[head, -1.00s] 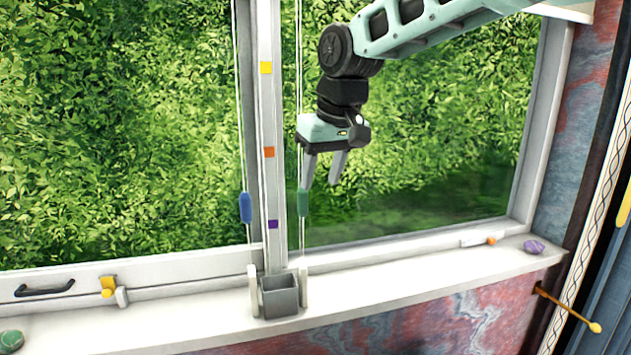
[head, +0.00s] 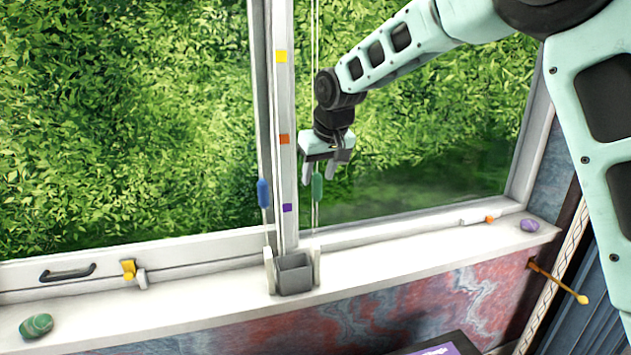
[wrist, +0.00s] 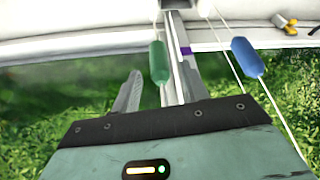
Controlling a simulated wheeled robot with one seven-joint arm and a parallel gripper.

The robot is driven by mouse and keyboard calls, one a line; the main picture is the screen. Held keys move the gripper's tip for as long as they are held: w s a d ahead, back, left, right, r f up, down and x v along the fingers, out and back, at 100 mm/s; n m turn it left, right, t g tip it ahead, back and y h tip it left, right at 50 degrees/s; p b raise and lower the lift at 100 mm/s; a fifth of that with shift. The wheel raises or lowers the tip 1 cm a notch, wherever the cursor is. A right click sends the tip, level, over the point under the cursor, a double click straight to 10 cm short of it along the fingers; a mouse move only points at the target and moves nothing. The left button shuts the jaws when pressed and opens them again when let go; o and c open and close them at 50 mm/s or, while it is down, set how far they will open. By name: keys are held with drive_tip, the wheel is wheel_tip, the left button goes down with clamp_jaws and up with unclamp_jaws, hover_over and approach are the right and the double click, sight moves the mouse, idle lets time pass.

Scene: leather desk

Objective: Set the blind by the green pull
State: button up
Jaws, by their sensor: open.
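The green pull (head: 317,187) hangs on a pale cord just right of the window post, slightly above the height of the purple mark (head: 287,208). My gripper (head: 320,181) is open and points down, with its fingers on either side of the pull's cord in the head view. The green pull (wrist: 159,62) shows upright beyond the fingers in the wrist view, just right of the left finger; I cannot tell whether they touch. An orange mark (head: 284,139) and a yellow mark (head: 281,56) sit higher on the post.
A blue pull (head: 263,193) hangs left of the post. A grey box (head: 294,274) stands on the sill below. A yellow latch (head: 129,270), green stone (head: 36,326) and purple stone (head: 529,225) are farther along. The glass lies close behind my gripper.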

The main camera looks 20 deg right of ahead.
sight(316, 185)
drive_tip(key=shift+p+x, duration=0.4)
drive_tip(key=shift+x, duration=1.85)
